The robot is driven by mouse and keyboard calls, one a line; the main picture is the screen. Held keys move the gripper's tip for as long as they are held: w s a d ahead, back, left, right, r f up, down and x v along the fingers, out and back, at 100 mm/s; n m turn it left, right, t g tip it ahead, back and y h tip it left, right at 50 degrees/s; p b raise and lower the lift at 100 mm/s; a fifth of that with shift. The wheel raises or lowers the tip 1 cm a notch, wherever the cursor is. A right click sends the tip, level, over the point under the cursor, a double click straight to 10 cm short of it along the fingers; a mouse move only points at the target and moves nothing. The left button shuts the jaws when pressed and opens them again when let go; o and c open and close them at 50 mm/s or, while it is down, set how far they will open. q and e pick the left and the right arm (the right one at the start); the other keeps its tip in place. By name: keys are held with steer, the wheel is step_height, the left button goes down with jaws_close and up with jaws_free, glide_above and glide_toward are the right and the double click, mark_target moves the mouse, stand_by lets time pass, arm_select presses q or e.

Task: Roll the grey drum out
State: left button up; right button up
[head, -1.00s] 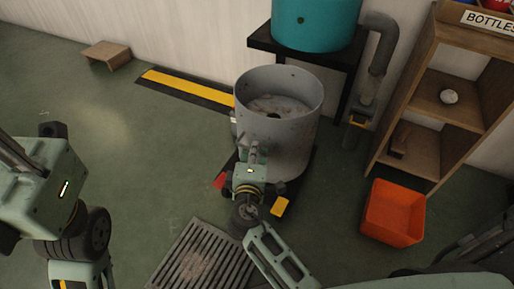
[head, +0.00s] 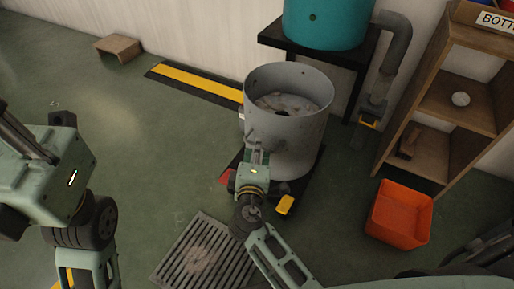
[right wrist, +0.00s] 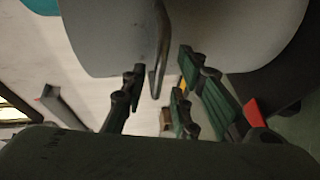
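The grey drum (head: 306,137) stands upright and open-topped on a low dark wheeled base with red and yellow corner pieces, in the head view. Pale stuff shows inside it. My right gripper (head: 257,152) is at the drum's near left side. In the right wrist view the drum's wall (right wrist: 235,35) fills the top, and a thin metal handle (right wrist: 160,50) hangs down between the spread fingers of my right gripper (right wrist: 158,92). I see gaps on both sides of the handle. My left gripper (head: 18,135) is at the left edge, far from the drum, its fingers partly cut off.
A floor grate (head: 203,252) lies in front of the drum. A teal tank (head: 325,22) on a black stand is behind it. An orange bin (head: 400,215) and wooden shelf (head: 445,150) stand at right. A yellow-black strip (head: 195,84) runs along the wall.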

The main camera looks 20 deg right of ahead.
steer(key=v, duration=1.1)
steer(key=shift+w+a+r, duration=0.1)
steer(key=shift+a, duration=0.05)
